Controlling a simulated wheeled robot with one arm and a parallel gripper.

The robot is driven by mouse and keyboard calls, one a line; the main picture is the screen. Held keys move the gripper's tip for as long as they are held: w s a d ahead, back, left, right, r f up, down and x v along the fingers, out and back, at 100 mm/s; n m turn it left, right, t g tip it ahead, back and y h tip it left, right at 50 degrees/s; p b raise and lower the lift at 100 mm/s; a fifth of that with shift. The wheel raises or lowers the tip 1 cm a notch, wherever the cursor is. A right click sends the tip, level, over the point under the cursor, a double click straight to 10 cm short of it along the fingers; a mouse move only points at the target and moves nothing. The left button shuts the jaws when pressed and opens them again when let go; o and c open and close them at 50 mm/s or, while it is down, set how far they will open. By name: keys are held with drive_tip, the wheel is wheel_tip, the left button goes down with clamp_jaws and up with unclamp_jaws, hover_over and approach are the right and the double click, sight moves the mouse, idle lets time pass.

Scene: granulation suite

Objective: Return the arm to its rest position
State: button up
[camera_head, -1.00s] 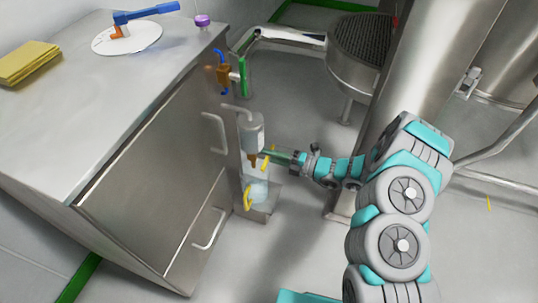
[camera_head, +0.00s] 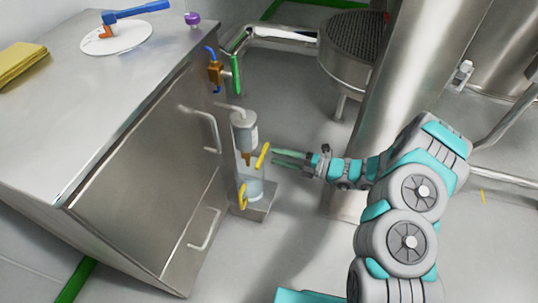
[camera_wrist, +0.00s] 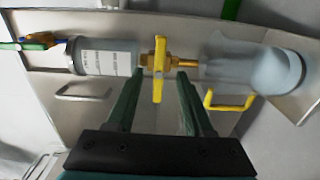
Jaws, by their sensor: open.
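My arm reaches in from the right in the head view. My gripper (camera_head: 275,158) is open, its two green fingers apart and nothing seen between them. In the wrist view the gripper (camera_wrist: 157,78) points at a brass valve with a yellow handle (camera_wrist: 158,68), which sits in line with the gap between the fingers. The fingertips look apart from the valve in the head view. The valve joins a labelled grey cylinder (camera_head: 243,131) above. Below it a clear jug with a yellow handle (camera_head: 243,196) stands on a metal stand.
A steel cabinet (camera_head: 70,100) stands at left, with a white disc (camera_head: 118,40) holding a blue-handled tool, a purple-capped item (camera_head: 192,18) and yellow cloths (camera_head: 20,64) on top. A steel column (camera_head: 415,80) stands behind my arm. Open floor lies in front.

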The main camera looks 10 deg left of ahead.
drive_tip(key=shift+d, duration=1)
drive_tip(key=s+r+n+g+h, duration=0.6)
drive_tip(key=s+r+n+g, duration=0.2)
drive_tip(key=s+r+n, duration=1.1)
drive_tip(key=s+d+r+n+t+h, duration=0.2)
drive_tip(key=s+d+n+h, duration=0.4)
drive_tip(key=d, duration=0.5)
drive_tip(key=s+d+r+n+t+h, duration=0.1)
drive_tip(key=s+d+n+t+h, duration=0.1)
drive_tip(key=s+d+n+h, duration=0.4)
drive_tip(key=s+d+n, duration=0.3)
drive_tip(key=d+n, duration=0.3)
drive_tip(key=shift+s+d+r+t, duration=0.25)
drive_tip(key=shift+s+r+t, duration=0.05)
drive_tip(key=shift+s+r, duration=0.1)
